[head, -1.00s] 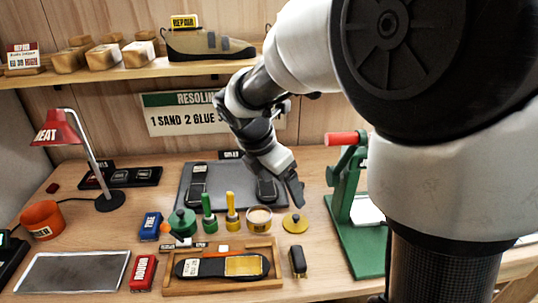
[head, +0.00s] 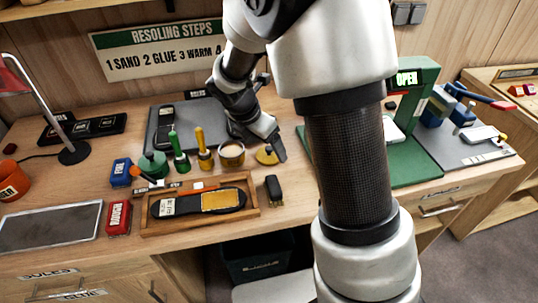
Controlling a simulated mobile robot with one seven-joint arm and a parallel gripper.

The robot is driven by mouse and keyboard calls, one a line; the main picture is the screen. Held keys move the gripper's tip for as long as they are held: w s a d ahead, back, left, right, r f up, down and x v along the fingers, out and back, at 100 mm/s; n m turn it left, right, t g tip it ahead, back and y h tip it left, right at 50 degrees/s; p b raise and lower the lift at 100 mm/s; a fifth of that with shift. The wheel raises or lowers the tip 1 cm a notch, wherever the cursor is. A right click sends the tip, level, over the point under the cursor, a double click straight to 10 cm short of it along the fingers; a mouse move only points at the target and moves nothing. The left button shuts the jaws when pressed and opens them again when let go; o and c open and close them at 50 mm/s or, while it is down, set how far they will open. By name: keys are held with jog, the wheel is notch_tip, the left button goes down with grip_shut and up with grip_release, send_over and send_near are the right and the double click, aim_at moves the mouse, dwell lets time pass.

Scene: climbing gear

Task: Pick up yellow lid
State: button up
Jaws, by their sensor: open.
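The yellow lid (head: 267,155) is a small round disc with a knob. It lies on the wooden workbench, right of an open tub (head: 231,153) with a pale rim. My gripper (head: 278,150) is just above and at the right side of the lid, pointing down, with a dark finger close to it. The gripper is open and holds nothing that I can see. Whether a finger touches the lid cannot be told, and the far finger is hidden.
Yellow (head: 204,150) and green (head: 178,152) handled brushes and a green pot (head: 153,165) stand left of the tub. A wooden tray (head: 252,210) with a sole and a black block (head: 273,189) lie in front. A green press (head: 415,120) stands at right.

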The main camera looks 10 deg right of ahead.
jog(key=shift+x, duration=1.25)
jog(key=c, duration=1.1)
jog(key=shift+r, duration=0.1)
